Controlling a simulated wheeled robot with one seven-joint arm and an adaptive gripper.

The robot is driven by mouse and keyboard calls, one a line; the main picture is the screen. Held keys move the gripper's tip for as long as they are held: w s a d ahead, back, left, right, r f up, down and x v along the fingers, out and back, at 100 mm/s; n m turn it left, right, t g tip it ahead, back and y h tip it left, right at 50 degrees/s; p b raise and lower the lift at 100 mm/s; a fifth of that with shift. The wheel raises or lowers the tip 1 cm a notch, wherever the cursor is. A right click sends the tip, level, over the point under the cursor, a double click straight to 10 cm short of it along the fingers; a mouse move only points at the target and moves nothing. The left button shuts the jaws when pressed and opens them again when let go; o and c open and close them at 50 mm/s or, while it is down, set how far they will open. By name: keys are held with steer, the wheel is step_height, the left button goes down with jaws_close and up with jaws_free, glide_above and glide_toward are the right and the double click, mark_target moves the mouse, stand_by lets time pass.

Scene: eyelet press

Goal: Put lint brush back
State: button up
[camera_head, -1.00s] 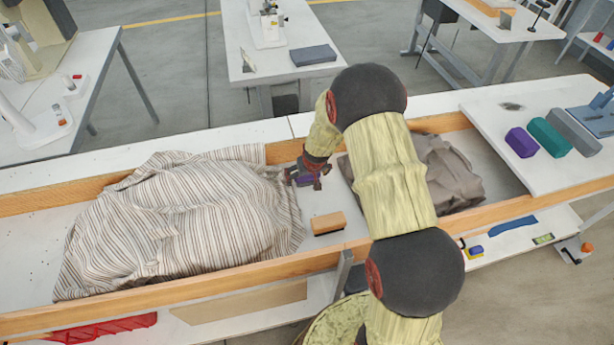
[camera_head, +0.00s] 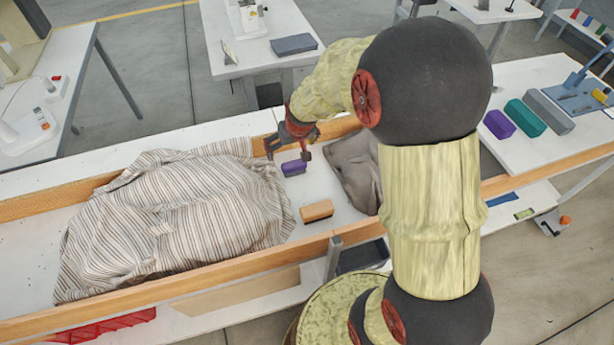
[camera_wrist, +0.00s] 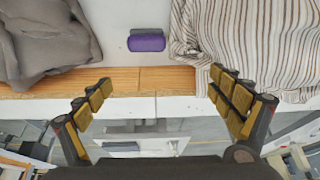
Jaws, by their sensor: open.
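Two small brush-like blocks lie on the white floor of the trough; I cannot tell for sure which is the lint brush. One is a purple block with a dark grey side (camera_head: 293,168); it also shows in the wrist view (camera_wrist: 147,43). The other is a tan wooden block with a dark underside (camera_head: 316,211), nearer the front rail. My gripper (camera_head: 289,153) is open and empty, by the back rail just above and behind the purple block. In the wrist view my fingers (camera_wrist: 165,98) are spread wide, apart from the purple block.
A striped cloth (camera_head: 180,210) is heaped left of the blocks, a grey cloth (camera_head: 354,172) to the right, partly behind my arm. Wooden rails (camera_head: 170,282) edge the trough. Purple (camera_head: 499,124), teal (camera_head: 525,118) and grey blocks (camera_head: 550,110) stand on the right tabletop.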

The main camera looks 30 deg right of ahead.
steer(key=s+a+r, duration=0.3)
steer(key=s+r, duration=0.2)
steer(key=r, duration=0.4)
steer(key=s+a+r, duration=0.2)
steer(key=s+r, duration=0.2)
steer(key=s, duration=0.3)
steer(key=s+a+r+n, duration=0.1)
steer(key=s+r, duration=0.3)
steer(key=s, duration=0.4)
steer(key=s+a+r, duration=0.3)
steer(key=s+r, duration=0.1)
steer(key=s, duration=0.3)
steer(key=shift+s+n+t+y, duration=0.15)
steer(key=shift+n+t+y, duration=0.15)
steer(key=shift+n+t, duration=0.1)
